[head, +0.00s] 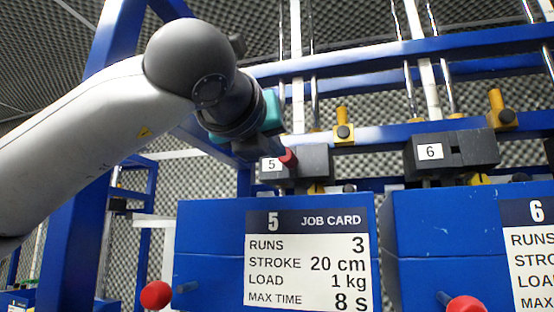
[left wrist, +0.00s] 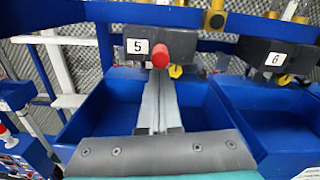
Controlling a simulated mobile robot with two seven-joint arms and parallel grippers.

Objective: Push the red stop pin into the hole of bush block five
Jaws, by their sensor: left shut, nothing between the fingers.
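Bush block five (head: 315,162) is a dark block with a white "5" label, above the blue box with job card 5. The red stop pin (head: 289,157) stands out from its front face, beside the label. In the left wrist view, the pin's round red head (left wrist: 161,56) faces the camera on block five (left wrist: 190,54). My left gripper (left wrist: 160,82) is shut and empty, its fingers pointing at the block. The fingertips appear just below the pin head; I cannot tell whether they touch. How deep the pin sits is hidden. My right gripper is not in view.
Bush block six (head: 452,150) is to the right, above another blue box (head: 450,215). Yellow clamps (head: 343,128) and vertical rods stand by a blue crossbar. Red knobs (head: 156,295) stick out at the lower front. A blue post is behind my left arm.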

